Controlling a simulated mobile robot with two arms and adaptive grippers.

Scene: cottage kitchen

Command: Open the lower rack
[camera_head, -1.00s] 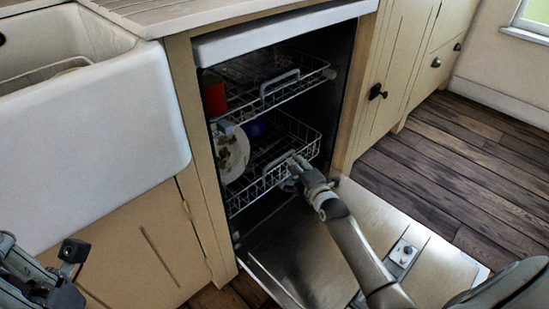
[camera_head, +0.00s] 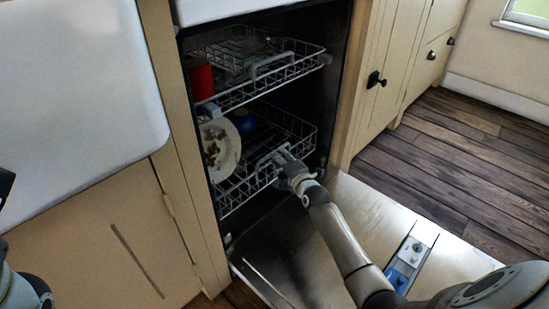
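The lower rack (camera_head: 300,143) is a white wire basket inside the open dishwasher, with a grey handle (camera_head: 265,161) at its front. It holds a patterned plate (camera_head: 221,150) and a blue bowl (camera_head: 243,121). My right gripper (camera_head: 281,156) is at the right part of this handle, with its fingertips touching or right against it. The fingers hide part of the handle, so I cannot tell whether they are closed around it. Only bits of my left arm show at the left edge; its fingertips are not in view.
The upper rack (camera_head: 300,66) is above, with a red cup (camera_head: 200,79). The dishwasher door (camera_head: 370,205) lies folded down below my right arm. Cabinets (camera_head: 385,50) stand to the right, a white sink (camera_head: 75,90) to the left. The wooden floor (camera_head: 470,160) at right is clear.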

